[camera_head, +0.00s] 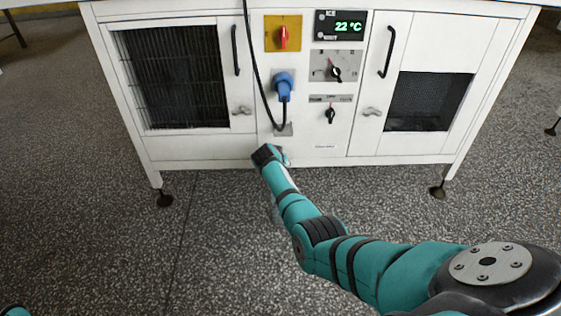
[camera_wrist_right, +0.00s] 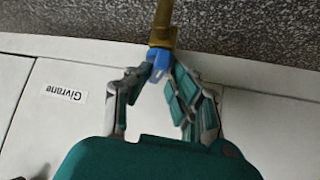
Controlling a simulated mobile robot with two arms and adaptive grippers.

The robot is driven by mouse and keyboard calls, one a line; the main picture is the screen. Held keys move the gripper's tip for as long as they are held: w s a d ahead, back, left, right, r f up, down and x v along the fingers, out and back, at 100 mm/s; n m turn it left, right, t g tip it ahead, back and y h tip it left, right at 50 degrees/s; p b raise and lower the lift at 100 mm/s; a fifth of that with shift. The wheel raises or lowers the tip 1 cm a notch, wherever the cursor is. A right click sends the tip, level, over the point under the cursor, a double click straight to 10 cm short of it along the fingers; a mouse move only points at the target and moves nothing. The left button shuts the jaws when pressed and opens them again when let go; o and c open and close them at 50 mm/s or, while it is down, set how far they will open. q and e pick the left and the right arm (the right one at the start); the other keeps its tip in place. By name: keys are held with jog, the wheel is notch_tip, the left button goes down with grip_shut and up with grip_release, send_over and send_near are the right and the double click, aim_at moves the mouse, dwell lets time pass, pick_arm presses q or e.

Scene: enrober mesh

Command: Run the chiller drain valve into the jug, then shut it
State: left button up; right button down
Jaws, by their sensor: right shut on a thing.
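The drain valve shows in the right wrist view as a brass body (camera_wrist_right: 162,30) with a blue handle (camera_wrist_right: 158,60). My right gripper (camera_wrist_right: 156,76) is shut on the blue handle, its fingers on either side. In the head view my right arm reaches to the chiller's lower front edge, and the arm hides the valve and the fingertips. A faint clear shape (camera_head: 273,208) shows beside my forearm above the floor; I cannot tell whether it is the jug. My left gripper is out of view.
The white chiller cabinet (camera_head: 205,147) stands on short feet. Its front carries a blue plug (camera_head: 283,86) with a hanging black cable, a red switch (camera_head: 283,38), knobs and a display reading 22 °C (camera_head: 341,26). The speckled floor (camera_head: 110,240) is clear at left.

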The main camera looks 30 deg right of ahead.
jog(key=c, duration=1.4)
grip_release()
jog(key=shift+s+d+f, duration=0.15)
jog(key=shift+s+d, duration=0.3)
jog(key=shift+d, duration=0.05)
jog(key=shift+o, duration=0.2)
jog(key=shift+w+a, duration=0.2)
jog(key=shift+w, duration=0.05)
jog(key=shift+a, duration=0.1)
jog(key=shift+s+a+r, duration=0.15)
jog(key=shift+a+r, duration=0.05)
jog(key=shift+r, duration=0.15)
jog(key=v, duration=1.1)
jog(key=shift+r, duration=0.1)
